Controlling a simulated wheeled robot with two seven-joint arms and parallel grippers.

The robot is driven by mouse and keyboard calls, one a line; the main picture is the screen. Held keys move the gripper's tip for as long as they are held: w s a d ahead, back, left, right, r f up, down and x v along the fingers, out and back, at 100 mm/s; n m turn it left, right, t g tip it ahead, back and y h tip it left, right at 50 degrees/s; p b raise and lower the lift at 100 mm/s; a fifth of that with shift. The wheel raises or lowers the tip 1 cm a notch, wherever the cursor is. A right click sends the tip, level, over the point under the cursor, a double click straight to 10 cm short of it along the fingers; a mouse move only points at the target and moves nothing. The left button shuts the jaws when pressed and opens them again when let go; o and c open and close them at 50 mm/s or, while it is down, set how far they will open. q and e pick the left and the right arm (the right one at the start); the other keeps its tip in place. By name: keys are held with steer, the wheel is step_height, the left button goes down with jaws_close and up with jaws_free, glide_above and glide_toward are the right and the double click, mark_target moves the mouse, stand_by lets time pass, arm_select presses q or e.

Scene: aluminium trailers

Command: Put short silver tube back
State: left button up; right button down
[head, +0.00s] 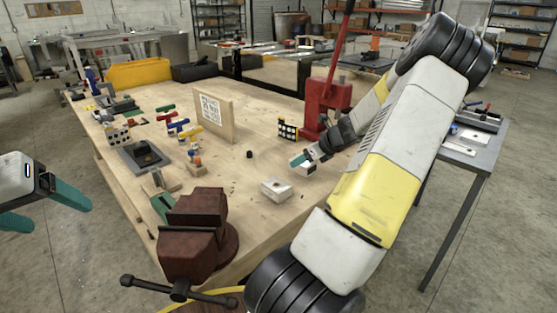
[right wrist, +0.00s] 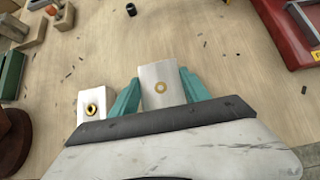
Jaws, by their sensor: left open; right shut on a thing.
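My right gripper (right wrist: 160,90) has its teal fingers shut on a pale block (right wrist: 152,73) with a brass-coloured ring in its face. In the head view my right gripper (head: 305,163) is low over the wooden bench, right of a second pale block (head: 276,189). That second block also shows in the right wrist view (right wrist: 93,108), left of the fingers, with a brass-rimmed hole. I cannot make out a separate short silver tube. My left gripper (head: 60,216) is open and empty, off the bench's left side.
A dark red vise (head: 195,235) stands at the bench's near edge. A red press (head: 325,105) stands right of an upright sign board (head: 213,113). A small black cylinder (head: 249,154) stands mid-bench. Coloured tools and a grey tray (head: 143,157) fill the left.

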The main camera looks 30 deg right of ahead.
steer(key=shift+f, duration=1.5)
steer(key=c, duration=0.5)
jaws_free()
steer(key=shift+s+f, duration=0.1)
